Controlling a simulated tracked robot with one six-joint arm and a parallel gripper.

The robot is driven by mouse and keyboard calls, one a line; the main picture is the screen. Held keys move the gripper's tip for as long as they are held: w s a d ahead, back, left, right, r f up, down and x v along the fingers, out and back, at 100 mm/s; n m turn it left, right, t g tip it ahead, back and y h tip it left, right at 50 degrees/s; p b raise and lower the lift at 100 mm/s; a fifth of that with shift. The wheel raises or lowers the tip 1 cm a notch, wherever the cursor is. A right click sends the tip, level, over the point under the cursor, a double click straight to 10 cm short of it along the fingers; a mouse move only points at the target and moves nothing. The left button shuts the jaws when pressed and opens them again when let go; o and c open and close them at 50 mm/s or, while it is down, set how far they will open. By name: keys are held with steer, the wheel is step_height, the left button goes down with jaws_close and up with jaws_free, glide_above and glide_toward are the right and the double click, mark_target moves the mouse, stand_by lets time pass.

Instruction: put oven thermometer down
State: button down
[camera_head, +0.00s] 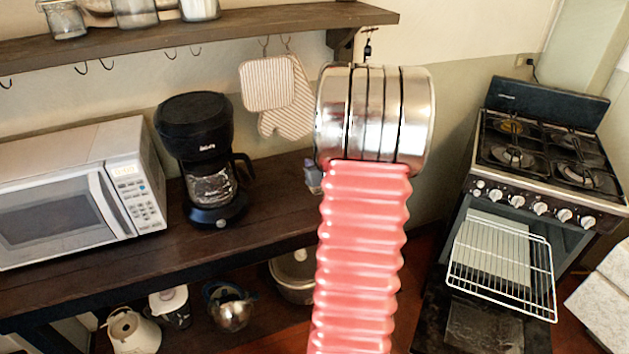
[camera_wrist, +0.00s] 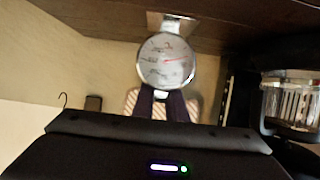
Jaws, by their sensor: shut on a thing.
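The oven thermometer (camera_wrist: 167,60) has a round white dial with a red needle and a metal rim. It shows in the wrist view, which looks upside down. My gripper (camera_wrist: 167,94) is shut on it, with dark fingers at the rim. The thermometer's metal foot (camera_wrist: 170,20) is at the dark wood counter at the top of that view; I cannot tell whether it touches. In the head view my arm hides the gripper and most or all of the thermometer.
The counter (camera_head: 262,215) carries a black coffee maker (camera_head: 205,160) and a white microwave (camera_head: 80,195). Striped mitts (camera_head: 275,85) hang behind. An upper shelf (camera_head: 225,28) holds jars. A stove (camera_head: 540,160) stands at right. Bare counter shows between coffee maker and my arm.

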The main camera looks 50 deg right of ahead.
steer(key=shift+f, duration=0.65)
steer(key=shift+f, duration=1.9)
steer(key=c, duration=1.8)
jaws_free()
steer(key=shift+f, duration=0.1)
steer(key=shift+o, duration=0.2)
